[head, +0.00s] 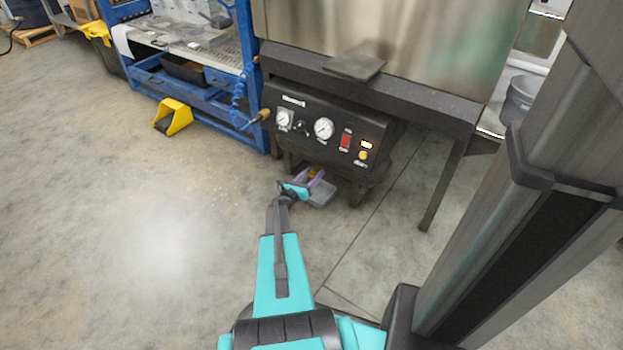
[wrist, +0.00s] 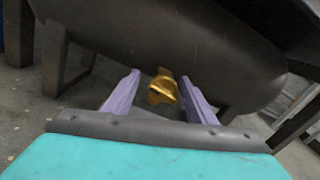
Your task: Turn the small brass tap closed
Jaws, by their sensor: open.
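The small brass tap (wrist: 162,88) shows in the wrist view against the underside of a dark rounded body (wrist: 170,35). Its handle is gold and looks tilted. My gripper (wrist: 160,78) has its two purple fingers apart, one on each side of the tap. A gap shows between the tap and the left finger; the right finger is closer, and I cannot tell whether it touches.
The panel carries gauges (head: 324,128), a red switch (head: 346,139) and a yellow button (head: 363,155). A metal hopper (head: 420,40) stands above on dark legs (head: 440,190). A blue workbench (head: 200,95) and yellow pedal (head: 173,117) are at left.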

